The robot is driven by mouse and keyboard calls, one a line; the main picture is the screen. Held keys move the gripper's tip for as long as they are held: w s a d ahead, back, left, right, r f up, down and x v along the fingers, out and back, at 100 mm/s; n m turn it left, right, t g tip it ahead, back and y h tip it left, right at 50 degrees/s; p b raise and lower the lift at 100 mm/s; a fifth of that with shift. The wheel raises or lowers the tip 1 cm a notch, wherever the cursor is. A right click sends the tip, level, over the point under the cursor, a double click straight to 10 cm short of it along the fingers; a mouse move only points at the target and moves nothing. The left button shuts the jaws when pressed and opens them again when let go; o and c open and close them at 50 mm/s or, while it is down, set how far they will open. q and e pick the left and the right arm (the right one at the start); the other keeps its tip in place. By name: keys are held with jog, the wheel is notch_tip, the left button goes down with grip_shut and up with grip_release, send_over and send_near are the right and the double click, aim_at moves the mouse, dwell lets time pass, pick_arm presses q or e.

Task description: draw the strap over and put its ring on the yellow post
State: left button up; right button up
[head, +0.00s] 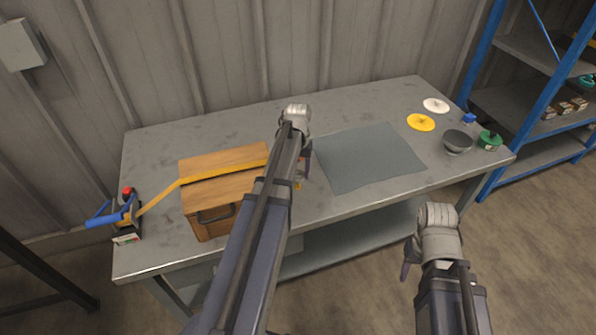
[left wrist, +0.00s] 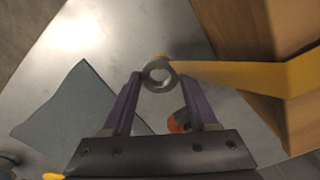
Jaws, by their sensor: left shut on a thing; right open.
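The yellow strap (head: 225,169) runs from a blue-handled ratchet (head: 122,216) at the left, over the wooden chest (head: 225,188), and passes behind my left arm. In the left wrist view the strap (left wrist: 245,75) ends in a grey metal ring (left wrist: 160,75). My left gripper (left wrist: 162,88) is shut on the ring, beside the chest. A small yellow piece (head: 298,186) shows beside my left arm, perhaps the post; the arm hides most of that spot. A yellow tip (left wrist: 160,56) shows just past the ring. My right gripper (head: 407,268) is open and empty, off the table's front edge.
A grey mat (head: 368,158) lies bare right of the chest. A yellow disc (head: 421,122), a white disc (head: 436,105), a dark bowl (head: 457,142), a green item (head: 489,141) and a blue block (head: 469,118) sit at the table's right end. A blue shelf rack (head: 535,105) stands beyond.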

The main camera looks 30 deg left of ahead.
pick_arm(q)
jog(key=shift+f, duration=0.15)
jog(key=shift+f+b, duration=0.35)
jog(key=shift+b, duration=0.1)
jog(key=shift+f+b, duration=0.25)
jog(key=shift+b, duration=0.05)
jog(key=shift+f+b, duration=0.3)
jog(key=shift+f, duration=0.05)
jog(key=shift+f+b, duration=0.25)
jog(key=shift+b, duration=0.05)
dwell(0.6)
jog(key=shift+f+b, duration=0.7)
jog(key=shift+f, duration=0.05)
jog(key=o, duration=1.3)
